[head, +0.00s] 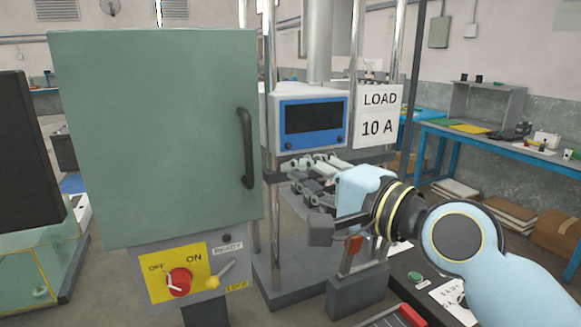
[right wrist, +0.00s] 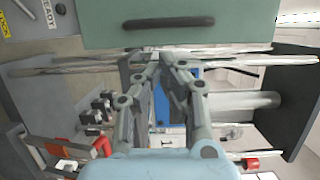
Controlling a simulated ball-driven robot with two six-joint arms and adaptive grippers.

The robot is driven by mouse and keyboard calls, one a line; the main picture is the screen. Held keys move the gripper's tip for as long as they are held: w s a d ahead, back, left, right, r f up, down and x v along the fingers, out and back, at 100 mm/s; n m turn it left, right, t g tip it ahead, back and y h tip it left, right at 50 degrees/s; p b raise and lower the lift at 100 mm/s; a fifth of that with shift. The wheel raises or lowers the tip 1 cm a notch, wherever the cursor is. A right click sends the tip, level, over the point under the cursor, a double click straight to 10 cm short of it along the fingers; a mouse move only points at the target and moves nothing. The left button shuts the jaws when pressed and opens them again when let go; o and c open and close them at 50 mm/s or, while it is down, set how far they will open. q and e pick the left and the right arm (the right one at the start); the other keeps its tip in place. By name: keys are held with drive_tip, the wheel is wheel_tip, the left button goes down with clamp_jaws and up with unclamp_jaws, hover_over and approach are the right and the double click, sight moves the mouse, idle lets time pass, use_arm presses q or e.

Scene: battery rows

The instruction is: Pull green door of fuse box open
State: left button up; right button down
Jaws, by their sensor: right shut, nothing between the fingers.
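The green door (head: 150,130) of the fuse box is closed, facing me at the left in the head view. Its dark vertical handle (head: 246,148) sits near the door's right edge. In the right wrist view the green door (right wrist: 250,22) fills the top, with the handle (right wrist: 168,23) lying across it. My right gripper (head: 298,168) is to the right of the handle, apart from it. In the right wrist view my right gripper (right wrist: 160,58) has its fingers together and empty, with the tips short of the handle. My left gripper is not in view.
Below the door is a yellow panel (head: 205,262) with a red knob (head: 179,281) and a lever. A test frame with a blue-framed display (head: 312,118) and a load sign (head: 379,115) stands behind my right gripper. A dark screen (head: 25,150) is at the left edge.

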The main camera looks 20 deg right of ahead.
sight(255, 153)
drive_tip(key=x, duration=0.8)
drive_tip(key=shift+a+p, duration=0.15)
drive_tip(key=shift+p, duration=0.3)
